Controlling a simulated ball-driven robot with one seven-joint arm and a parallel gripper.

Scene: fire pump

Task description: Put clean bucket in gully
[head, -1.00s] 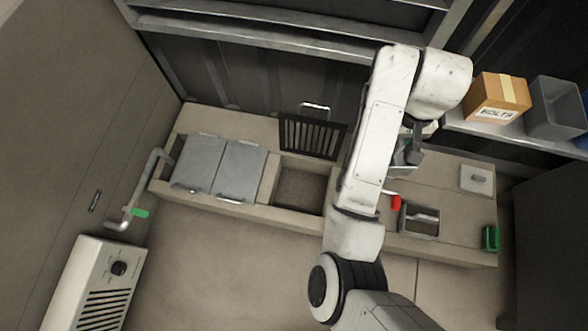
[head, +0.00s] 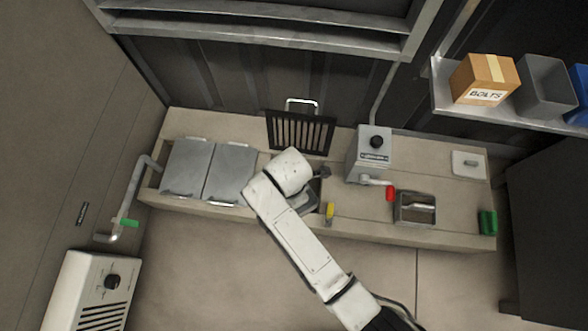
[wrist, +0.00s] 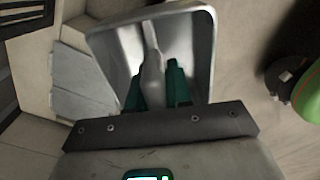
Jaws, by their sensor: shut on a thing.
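My gripper (wrist: 156,95) is shut on the handle in the middle of a grey metal bucket (wrist: 118,45). In the head view my gripper (head: 318,178) and the held bucket (head: 302,203) are over or at the open part of the gully (head: 267,158), to the right of two grey lids. My arm hides much of this opening. I cannot tell whether the bucket is inside it or above it. A second grey bucket with a handle (head: 415,208) sits at the right part of the bench.
Two grey lids (head: 208,172) cover the left channel. A black grate (head: 300,132) stands behind the opening. A grey pump box (head: 370,152) with a red-ended lever (head: 390,193) and a yellow piece (head: 330,211) are to its right. A shelf (head: 445,98) holds a box and bins.

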